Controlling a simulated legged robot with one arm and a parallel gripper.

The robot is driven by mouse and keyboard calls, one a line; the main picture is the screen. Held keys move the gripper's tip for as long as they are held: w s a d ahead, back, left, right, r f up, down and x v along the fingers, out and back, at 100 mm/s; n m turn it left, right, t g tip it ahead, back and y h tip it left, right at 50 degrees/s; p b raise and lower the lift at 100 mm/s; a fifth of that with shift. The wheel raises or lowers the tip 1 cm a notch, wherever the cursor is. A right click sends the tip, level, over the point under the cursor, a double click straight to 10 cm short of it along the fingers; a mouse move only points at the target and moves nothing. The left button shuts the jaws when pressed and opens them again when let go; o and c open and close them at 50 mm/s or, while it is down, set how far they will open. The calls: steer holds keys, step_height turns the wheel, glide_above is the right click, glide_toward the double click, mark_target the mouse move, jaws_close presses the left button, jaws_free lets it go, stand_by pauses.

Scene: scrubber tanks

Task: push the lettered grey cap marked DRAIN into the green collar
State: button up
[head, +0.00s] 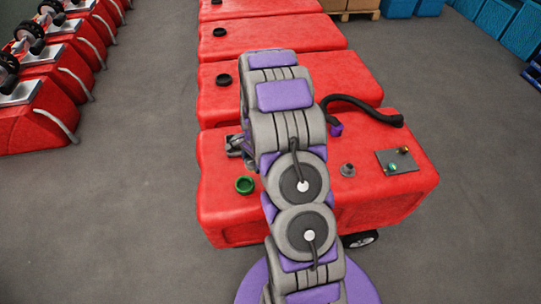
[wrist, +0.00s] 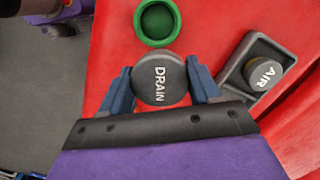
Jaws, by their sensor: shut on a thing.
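The grey DRAIN cap (wrist: 160,80) is between the two blue fingers of my gripper (wrist: 160,92) in the wrist view. My gripper is shut on it, and its lettering faces the camera. The green collar (wrist: 160,24) lies just ahead of the cap, at the top of the wrist view, with its opening empty. In the head view the green collar (head: 245,185) sits on the near red tank's top, to the left of my arm. My gripper (head: 238,147) is partly hidden by my arm there, and the DRAIN cap cannot be made out.
On the red tank (head: 225,210), a black hose (head: 365,106), a grey fitting (head: 347,170) and a plate with small knobs (head: 398,160) lie right of my arm.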

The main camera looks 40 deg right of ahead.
steer(key=shift+n, duration=0.8)
steer(key=shift+a+f+b, duration=0.6)
steer(key=shift+a+f, duration=0.35)
steer(key=shift+a, duration=0.2)
steer(key=shift+a+f+b, duration=0.6)
steer(key=shift+a+f, duration=0.3)
steer(key=shift+a, duration=0.2)
steer(key=shift+f, duration=0.55)
steer(key=shift+f+p, duration=1.1)
steer(key=shift+f, duration=0.15)
steer(key=shift+s+a+f, duration=0.15)
steer(key=shift+s, duration=0.05)
